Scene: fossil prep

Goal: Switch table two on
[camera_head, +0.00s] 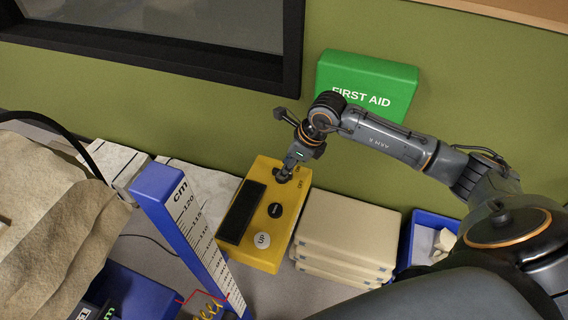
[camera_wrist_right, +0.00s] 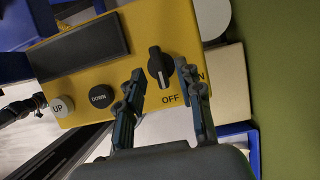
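A yellow control box (camera_head: 262,254) stands by the green wall in the head view. It has a black panel, a white UP button (camera_wrist_right: 62,106), a black DOWN button (camera_wrist_right: 103,97) and a black rotary knob (camera_wrist_right: 160,66). In the right wrist view the white mark on the knob points toward OFF; the ON label is partly covered by a finger. My right gripper (camera_wrist_right: 160,73) is open, with one finger on each side of the knob and small gaps visible. In the head view the gripper mostly hides the knob.
A stack of cream slabs (camera_head: 345,236) and a blue bin (camera_head: 431,221) stand right of the box. A blue cm scale post (camera_head: 180,225) and a large pale rock (camera_head: 45,215) are left. A green first aid box (camera_head: 368,85) hangs behind my right arm.

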